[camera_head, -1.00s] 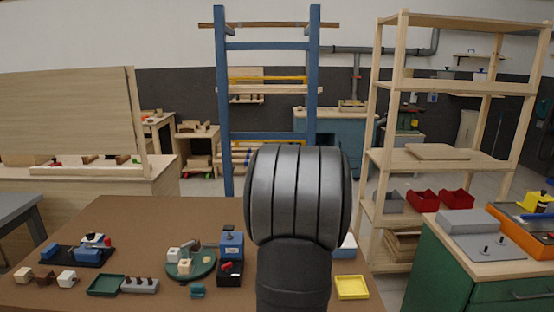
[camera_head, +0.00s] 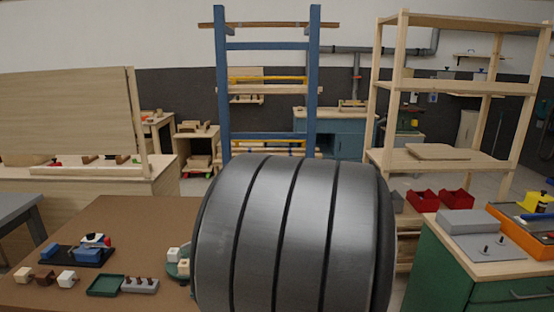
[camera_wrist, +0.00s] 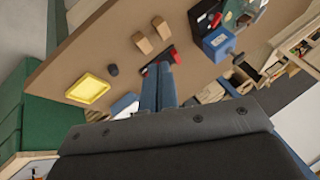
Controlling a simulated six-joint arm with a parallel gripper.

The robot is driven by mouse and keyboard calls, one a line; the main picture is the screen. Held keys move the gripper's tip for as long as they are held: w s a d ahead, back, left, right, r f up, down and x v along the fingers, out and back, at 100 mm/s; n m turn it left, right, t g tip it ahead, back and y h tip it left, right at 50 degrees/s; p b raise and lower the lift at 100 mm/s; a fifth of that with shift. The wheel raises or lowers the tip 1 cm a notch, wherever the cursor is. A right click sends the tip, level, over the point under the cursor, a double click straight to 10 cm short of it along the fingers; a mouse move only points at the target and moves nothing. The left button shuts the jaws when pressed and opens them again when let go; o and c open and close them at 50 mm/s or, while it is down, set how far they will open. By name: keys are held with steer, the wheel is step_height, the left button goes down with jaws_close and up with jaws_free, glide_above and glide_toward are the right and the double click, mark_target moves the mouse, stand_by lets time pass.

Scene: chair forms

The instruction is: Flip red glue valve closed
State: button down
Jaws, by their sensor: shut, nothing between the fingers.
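In the wrist view, a small red lever (camera_wrist: 217,20) shows on a black block (camera_wrist: 203,14) beside a blue box (camera_wrist: 216,43), near the top right. A second red piece (camera_wrist: 175,55) lies on the table beside a dark bar, close to my fingertips. I cannot tell for sure which red part is the glue valve, or its exact position. My gripper (camera_wrist: 160,69) is shut and empty, its blue fingers together. It appears apart from the blue box. In the head view my own arm hides the gripper, the blue box and both red parts.
A yellow tray (camera_wrist: 88,88), two tan blocks (camera_wrist: 151,36) and a dark round piece (camera_wrist: 112,70) stand on the brown table (camera_head: 135,225). A green tray (camera_head: 105,285) and a black tray (camera_head: 78,257) with blue parts are at the left. The table's back left is clear.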

steer(key=c, duration=1.5)
jaws_free()
steer(key=shift+a+f, duration=0.15)
steer(key=w+a+f+n+g+h, duration=0.1)
steer(key=a+f+n+g+h, duration=0.3)
steer(key=a+n, duration=0.35)
steer(key=w+a+f+n+g+h, duration=0.15)
steer(key=a+f+n+h, duration=0.25)
steer(key=a+f+n, duration=0.4)
steer(key=w+a+r+n+t+h, duration=0.2)
steer(key=a+n+t+h, duration=0.15)
steer(key=a+n, duration=0.45)
steer(key=w+a+r+n+t+h, duration=0.1)
steer(key=w+a+n+t+h, duration=0.3)
steer(key=a, duration=0.6)
steer(key=shift+n+t+y, duration=0.7)
steer(key=shift+n+y, duration=0.05)
steer(key=shift+y, duration=0.1)
steer(key=x, duration=1.6)
steer(key=shift+s+d+f, duration=0.1)
steer(key=shift+s+d, duration=0.05)
steer(key=shift+d, duration=0.1)
